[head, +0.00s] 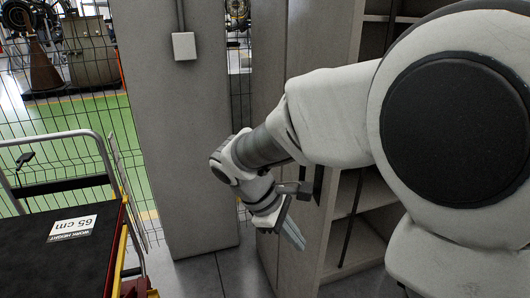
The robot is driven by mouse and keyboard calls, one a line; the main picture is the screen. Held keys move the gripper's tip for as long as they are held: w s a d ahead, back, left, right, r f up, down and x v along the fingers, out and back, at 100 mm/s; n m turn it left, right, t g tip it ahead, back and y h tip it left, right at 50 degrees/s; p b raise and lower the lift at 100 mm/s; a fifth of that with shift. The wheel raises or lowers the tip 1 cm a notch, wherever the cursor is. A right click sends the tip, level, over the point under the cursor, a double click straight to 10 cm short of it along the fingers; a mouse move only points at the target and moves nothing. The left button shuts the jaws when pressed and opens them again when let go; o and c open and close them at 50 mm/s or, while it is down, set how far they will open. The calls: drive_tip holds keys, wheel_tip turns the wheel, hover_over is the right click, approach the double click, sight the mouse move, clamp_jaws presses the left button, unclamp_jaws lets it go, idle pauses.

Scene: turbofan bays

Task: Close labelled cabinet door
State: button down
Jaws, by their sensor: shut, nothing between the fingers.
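A grey cabinet (372,215) stands at the right, with its shelves and inside showing. A tall grey panel (322,45) at its left side looks like its door, standing open; a dark upright handle-like part (318,184) shows on it beside my wrist. No label is readable on it. My gripper (293,236) is shut and empty, its fingers pointing down in front of the lower panel. I cannot tell whether the fingers touch it. My arm hides the panel's middle and much of the cabinet.
A grey pillar (185,120) with a small white box (184,46) stands left of the cabinet. A dark-topped cart (60,265) with a "65 cm" work height sign (72,227) is at the lower left. A wire mesh fence (110,60) stands behind. Some floor is free between cart and cabinet.

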drive_tip(key=w+a+f+n+h+b, duration=0.2)
drive_tip(key=w+a+f+n, duration=0.1)
drive_tip(key=f, duration=0.4)
drive_tip(key=w+a+f+n+h+b, duration=0.15)
drive_tip(key=a+f+n, duration=0.25)
drive_tip(key=f, duration=0.4)
drive_tip(key=b, duration=0.3)
approach(311, 280)
wheel_tip(311, 280, down, 3)
drive_tip(key=d, duration=0.2)
drive_tip(key=d+b, duration=0.1)
drive_tip(key=shift+s+d+f+t+y, duration=0.2)
drive_tip(key=shift+d+f+t+y, duration=0.05)
drive_tip(key=shift+f+t, duration=0.1)
drive_tip(key=shift+w+d+r, duration=0.1)
drive_tip(key=shift+d, duration=0.4)
